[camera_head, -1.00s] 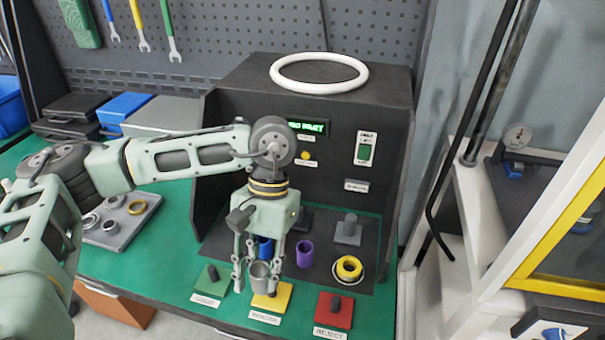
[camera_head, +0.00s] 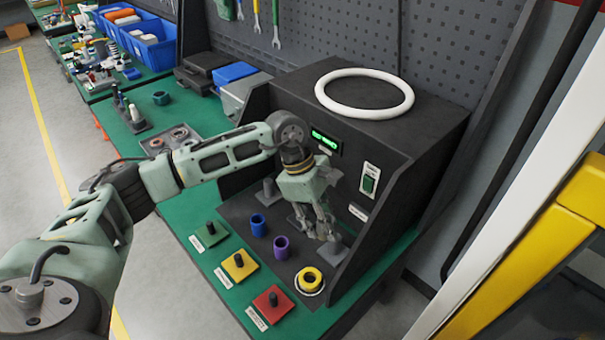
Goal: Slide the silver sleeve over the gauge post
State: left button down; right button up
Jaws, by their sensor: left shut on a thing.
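My left gripper (camera_head: 322,231) is shut on the silver sleeve (camera_head: 323,228), which is small and partly hidden by the fingers. It is in front of the black test box, just above the grey base of a gauge post (camera_head: 337,252) at the right of the dark mat. The sleeve and fingers hide most of this post. I cannot tell whether the sleeve is around the post or only above it. A second grey post (camera_head: 268,190) stands farther left on the mat. My right gripper is out of view.
A blue sleeve (camera_head: 258,225), a purple sleeve (camera_head: 281,247) and a yellow ring (camera_head: 311,280) stand on the mat. Green (camera_head: 209,235), yellow (camera_head: 239,265) and red (camera_head: 271,305) pads with dark pegs line the front. The black box (camera_head: 440,130) rises close by, topped by a white ring (camera_head: 364,93).

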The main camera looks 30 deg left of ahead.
pick_arm(q)
jog(key=w+a+n+t+y+p, duration=0.1)
jog(key=w+a+n+p, duration=0.1)
jog(key=n, duration=0.3)
jog(key=w+a+n+t+y+p, duration=0.1)
jog(key=w+a+n+t+p, duration=0.1)
jog(key=w+a+n, duration=0.1)
jog(key=w+a+n+t+y+p, duration=0.1)
jog(key=w+a+n+p, duration=0.1)
jog(key=n, duration=0.5)
jog(key=shift+w+a+r, duration=0.1)
jog(key=shift+w+a, duration=0.15)
jog(key=shift+a, duration=0.35)
jog(key=shift+w+a, duration=0.2)
jog(key=shift+a, duration=0.35)
jog(key=shift+w+a+n+y, duration=0.1)
jog(key=shift+a+n+y, duration=0.2)
jog(key=shift+a+f, duration=0.1)
jog(key=shift+f, duration=0.3)
notch_tip(320, 180, down, 2)
jog(key=shift+b, duration=0.65)
jog(key=shift+f+b, duration=0.45)
jog(key=shift+f, duration=0.45)
